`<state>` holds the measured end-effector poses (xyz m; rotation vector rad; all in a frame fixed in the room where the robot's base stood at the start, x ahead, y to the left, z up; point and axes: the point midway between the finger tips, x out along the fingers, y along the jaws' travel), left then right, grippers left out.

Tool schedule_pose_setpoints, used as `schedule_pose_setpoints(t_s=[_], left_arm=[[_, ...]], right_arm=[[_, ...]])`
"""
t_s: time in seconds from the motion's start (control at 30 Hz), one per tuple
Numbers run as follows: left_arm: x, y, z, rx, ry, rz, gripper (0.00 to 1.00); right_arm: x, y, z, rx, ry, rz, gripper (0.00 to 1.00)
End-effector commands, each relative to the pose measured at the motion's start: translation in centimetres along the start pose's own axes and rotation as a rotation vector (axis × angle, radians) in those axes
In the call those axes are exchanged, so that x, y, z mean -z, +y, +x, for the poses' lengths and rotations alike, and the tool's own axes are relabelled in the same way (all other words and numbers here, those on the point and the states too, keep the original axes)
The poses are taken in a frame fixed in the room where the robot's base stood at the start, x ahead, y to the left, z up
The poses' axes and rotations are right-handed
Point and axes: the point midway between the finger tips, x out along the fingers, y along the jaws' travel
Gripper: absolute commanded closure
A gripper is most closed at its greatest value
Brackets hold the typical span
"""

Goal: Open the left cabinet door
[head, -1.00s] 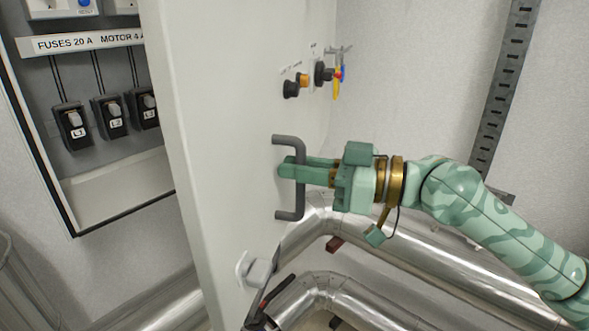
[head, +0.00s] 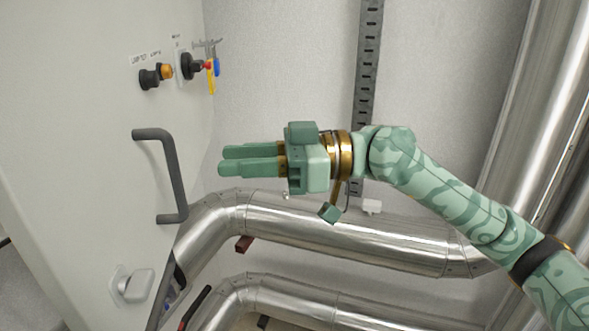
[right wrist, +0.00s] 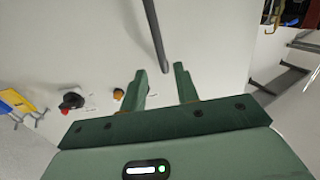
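The grey cabinet door (head: 80,130) fills the left of the head view, and its panel also shows in the right wrist view (right wrist: 220,50). Its dark C-shaped handle (head: 172,178) stands out from the face. My right gripper (head: 221,161) is open and empty, to the right of the handle and apart from it. In the right wrist view the handle bar (right wrist: 155,38) lies ahead of the gap between the two fingertips (right wrist: 160,70). The cabinet interior is not seen in the head view now. My left gripper is not in view.
Black and orange knobs (head: 158,75) and a switch with hanging keys (head: 195,66) sit on the door above the handle. A pale latch (head: 135,284) is below. Silver pipes (head: 330,235) run under my right arm. A slotted metal rail (head: 366,80) is on the back wall.

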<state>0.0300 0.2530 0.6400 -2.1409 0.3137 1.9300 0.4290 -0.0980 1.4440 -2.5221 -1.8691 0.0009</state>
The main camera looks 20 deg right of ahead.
Motion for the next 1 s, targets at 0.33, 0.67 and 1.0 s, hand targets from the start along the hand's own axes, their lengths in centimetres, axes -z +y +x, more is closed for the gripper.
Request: schedule_pose_setpoints(t_s=[0.33,0.67,1.0], left_arm=[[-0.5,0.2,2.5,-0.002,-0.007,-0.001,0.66],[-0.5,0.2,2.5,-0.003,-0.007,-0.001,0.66],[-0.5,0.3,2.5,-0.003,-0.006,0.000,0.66]], right_arm=[[-0.2,0.1,-6.6,-0.002,0.000,0.002,0.69],[0.1,0.1,-7.2,0.000,0.001,0.000,0.69],[0.3,0.7,-7.2,-0.031,0.013,0.023,0.69]])
